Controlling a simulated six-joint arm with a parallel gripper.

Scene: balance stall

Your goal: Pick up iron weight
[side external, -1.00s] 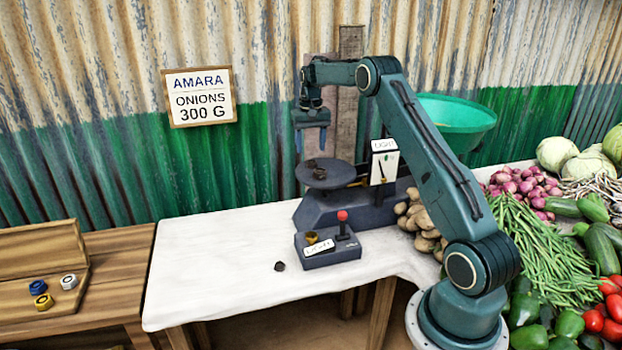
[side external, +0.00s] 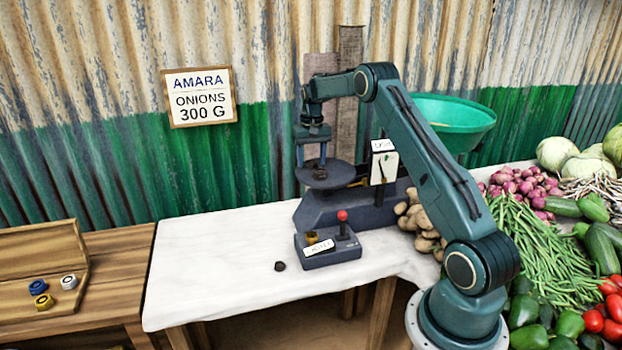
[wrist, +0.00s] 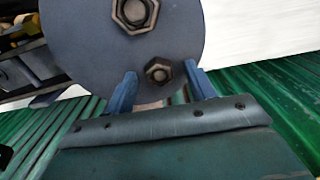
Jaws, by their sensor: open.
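Two dark hexagonal iron weights sit on the round grey scale pan (wrist: 75,28) in the wrist view: a larger weight (wrist: 134,14) near the pan's middle and a smaller weight (wrist: 158,72) near its edge. My gripper (wrist: 160,78) is open, with one blue finger on each side of the smaller weight and gaps showing between. In the side external view my gripper (side external: 311,160) points down close over the pan (side external: 328,184). The weights there are small and partly hidden by the fingers. Another small dark piece (side external: 279,266) lies on the white cloth.
A control box (side external: 330,256) with a red-knobbed lever (side external: 342,222) stands in front of the scale body (side external: 345,208). Potatoes (side external: 420,222) and a green bowl (side external: 455,117) are right of it. Coloured rings lie on the wooden bench (side external: 105,285). The cloth's left side is clear.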

